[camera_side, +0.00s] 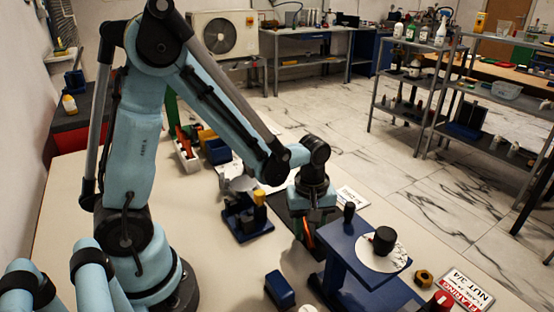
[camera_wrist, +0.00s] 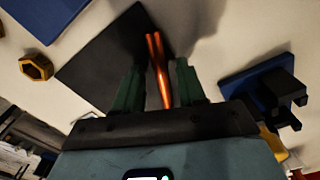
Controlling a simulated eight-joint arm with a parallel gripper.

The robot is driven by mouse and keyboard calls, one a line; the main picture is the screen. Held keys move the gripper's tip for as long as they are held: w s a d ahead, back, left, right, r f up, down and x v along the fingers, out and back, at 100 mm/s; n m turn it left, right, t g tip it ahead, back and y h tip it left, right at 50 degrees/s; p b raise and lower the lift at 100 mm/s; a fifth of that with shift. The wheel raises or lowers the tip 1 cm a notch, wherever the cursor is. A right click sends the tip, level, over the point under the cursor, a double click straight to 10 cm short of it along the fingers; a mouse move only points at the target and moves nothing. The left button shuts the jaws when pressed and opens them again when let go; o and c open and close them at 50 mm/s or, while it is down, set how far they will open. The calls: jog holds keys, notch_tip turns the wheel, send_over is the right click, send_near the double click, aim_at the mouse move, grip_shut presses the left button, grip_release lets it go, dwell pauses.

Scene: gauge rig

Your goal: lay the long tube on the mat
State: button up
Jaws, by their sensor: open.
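In the wrist view, my gripper (camera_wrist: 158,68) is open, with one dark green finger on each side of orange copper tubing (camera_wrist: 163,88). The tubing shows as two thin lengths that split at their far ends. I cannot tell which is the long tube, or whether the fingers touch it. Behind it is a dark square mat (camera_wrist: 95,58); whether the tubing rests on it or is above it is unclear. In the side view, my gripper (camera_side: 308,238) points down behind the blue stand, with a bit of orange tubing (camera_side: 308,234) beside it. Its fingertips are mostly hidden there.
A blue stand (camera_side: 345,255) with a pale disc and black knob is right of my gripper. A blue-based clamp (camera_side: 250,222) with a yellow top is left.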

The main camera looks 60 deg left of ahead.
aim_at(307, 233)
jog(key=s+r+m+t, duration=0.2)
jog(key=r+m+t, duration=0.1)
jog(key=r+m, duration=0.3)
jog(key=s+r+m+t, duration=0.2)
jog(key=r+m+t, duration=0.2)
jog(key=r+m, duration=0.3)
jog(key=shift+s+a+r+m, duration=0.15)
jog(key=shift+s+a+m, duration=0.15)
jog(key=shift+a, duration=0.1)
dwell(0.4)
